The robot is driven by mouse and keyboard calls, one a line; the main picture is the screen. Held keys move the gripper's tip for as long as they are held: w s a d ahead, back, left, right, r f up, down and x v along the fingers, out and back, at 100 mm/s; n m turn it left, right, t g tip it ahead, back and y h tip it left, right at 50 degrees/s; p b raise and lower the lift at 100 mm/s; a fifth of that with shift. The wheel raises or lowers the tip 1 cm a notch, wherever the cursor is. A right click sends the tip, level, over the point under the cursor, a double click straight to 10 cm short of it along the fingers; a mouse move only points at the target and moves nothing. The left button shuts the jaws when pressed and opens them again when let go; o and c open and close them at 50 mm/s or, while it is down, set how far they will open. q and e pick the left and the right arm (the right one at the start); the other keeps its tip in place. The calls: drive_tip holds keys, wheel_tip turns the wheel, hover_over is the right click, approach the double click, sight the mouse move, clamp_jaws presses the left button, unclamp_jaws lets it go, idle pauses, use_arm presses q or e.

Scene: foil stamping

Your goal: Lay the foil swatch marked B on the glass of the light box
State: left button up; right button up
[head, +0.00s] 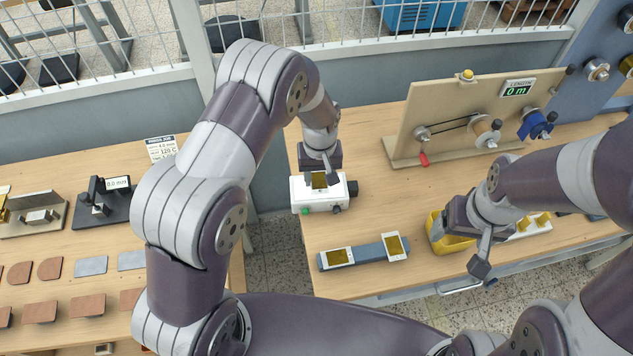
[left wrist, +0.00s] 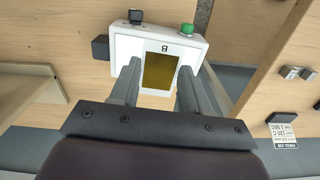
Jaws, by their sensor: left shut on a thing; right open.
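My left gripper (head: 321,177) is shut on the foil swatch marked B (left wrist: 160,70), a white card with a gold foil panel. The swatch also shows in the head view (head: 319,181). The letter B appears upside down in the left wrist view, past the fingertips. The swatch is over the white light box (head: 325,204), which has a green button and a dark knob; the left wrist view also shows the box (left wrist: 125,48). I cannot tell whether the card touches the glass, which is mostly hidden. My right gripper (head: 482,250) is open, near a yellow bin.
A blue-grey rack (head: 368,253) in front holds two more gold swatches (head: 340,257) (head: 396,246). The yellow bin (head: 437,228) stands at right. A winding stand (head: 440,118) with a length display is behind. Bare tabletop lies between the light box and the stand.

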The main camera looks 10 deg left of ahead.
sight(320, 183)
use_arm(q)
drive_tip(key=shift+s+d+r, duration=0.15)
drive_tip(key=shift+d, duration=0.15)
drive_tip(key=shift+a, duration=0.2)
drive_tip(key=shift+f, duration=0.35)
drive_tip(key=shift+d+f+b, duration=0.1)
drive_tip(key=shift+f+b, duration=0.75)
drive_tip(key=shift+f, duration=0.1)
drive_tip(key=shift+f+b, duration=0.95)
drive_tip(key=shift+f, duration=0.45)
drive_tip(key=o, duration=1.1)
drive_tip(key=shift+r, duration=0.1)
